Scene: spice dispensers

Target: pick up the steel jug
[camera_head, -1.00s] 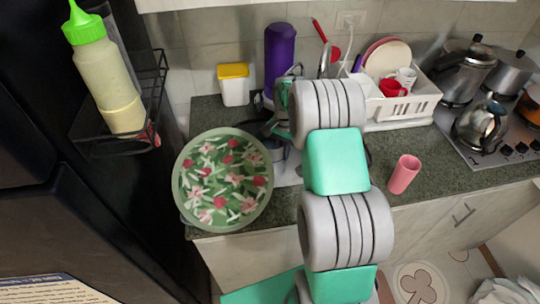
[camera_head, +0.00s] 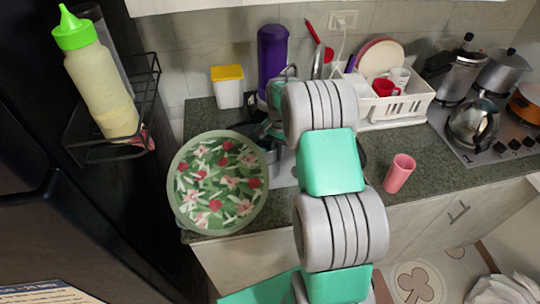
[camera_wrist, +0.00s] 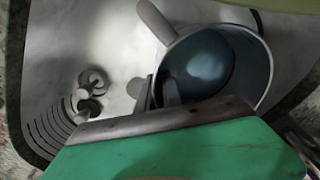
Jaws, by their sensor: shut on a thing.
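The steel jug (camera_wrist: 250,48) shows in the wrist view, in the sink area, with its round mouth and dark bluish inside facing the camera. Its handle (camera_wrist: 155,20) sticks out to the upper left. My gripper (camera_wrist: 158,93) is shut on the jug's rim wall, one finger on the outside and one on the inside. The green gripper body hides the lower part of the jug. In the head view, a grey part of the jug (camera_head: 269,151) shows beside my arm, which hides most of it. I cannot tell whether the jug touches the sink floor.
The sink (camera_wrist: 100,45) has a drain and ridges at left. A floral bowl (camera_head: 220,183) stands left of my arm. A purple bottle (camera_head: 272,60) and a yellow-lidded container (camera_head: 228,92) stand behind. A white dish rack (camera_head: 405,103) and pink cup (camera_head: 399,173) are at right.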

